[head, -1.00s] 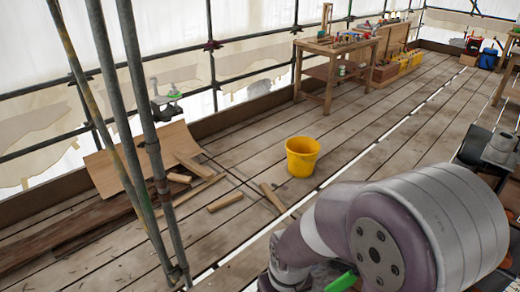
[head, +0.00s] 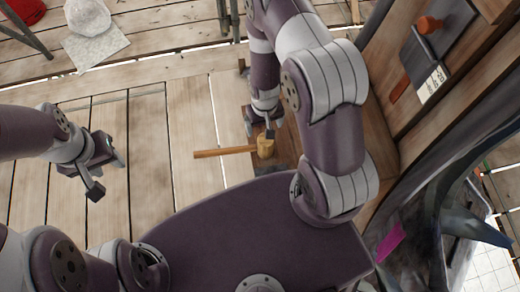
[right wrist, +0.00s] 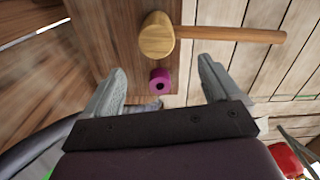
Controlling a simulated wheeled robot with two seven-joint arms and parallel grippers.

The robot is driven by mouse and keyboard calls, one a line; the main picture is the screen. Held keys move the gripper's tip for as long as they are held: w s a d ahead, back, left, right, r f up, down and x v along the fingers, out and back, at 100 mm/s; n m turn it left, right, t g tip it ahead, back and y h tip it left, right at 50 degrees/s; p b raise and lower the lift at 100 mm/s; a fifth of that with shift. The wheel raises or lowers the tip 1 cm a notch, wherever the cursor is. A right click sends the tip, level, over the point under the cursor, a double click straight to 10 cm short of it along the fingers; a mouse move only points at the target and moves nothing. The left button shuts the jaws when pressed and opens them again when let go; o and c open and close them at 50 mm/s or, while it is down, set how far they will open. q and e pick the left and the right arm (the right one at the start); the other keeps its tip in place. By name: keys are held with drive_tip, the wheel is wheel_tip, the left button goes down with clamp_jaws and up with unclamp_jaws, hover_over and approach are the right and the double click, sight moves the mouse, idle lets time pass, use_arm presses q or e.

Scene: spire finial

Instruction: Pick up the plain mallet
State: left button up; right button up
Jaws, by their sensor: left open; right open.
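The plain mallet has a pale round wooden head (head: 265,146) and a straight brown handle (head: 225,152) pointing left. Its head lies over a brown wooden surface (head: 270,165), and its handle reaches out over the planks. My right gripper (head: 262,130) is at the mallet's head in the head view. In the right wrist view the open fingers (right wrist: 160,66) are empty, and the mallet (right wrist: 156,36) lies just beyond their tips, its handle to the right. My left gripper (head: 108,172) is open and empty, well left of the mallet.
A magenta ring-like piece (right wrist: 160,82) shows between the right fingers in the right wrist view. A wooden bench or cabinet (head: 385,130) stands close right of my right arm. Plank floor (head: 190,110) is clear left of the mallet. A white sack (head: 88,18) lies at the top left.

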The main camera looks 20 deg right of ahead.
sight(264, 147)
drive_tip(key=f, duration=0.6)
drive_tip(key=f+b, duration=0.1)
drive_tip(key=f, duration=0.3)
drive_tip(key=shift+s+d, duration=0.2)
drive_tip(key=shift+s, duration=0.15)
drive_tip(key=shift+r, duration=0.1)
drive_tip(key=c, duration=1.2)
drive_tip(key=shift+r, duration=0.1)
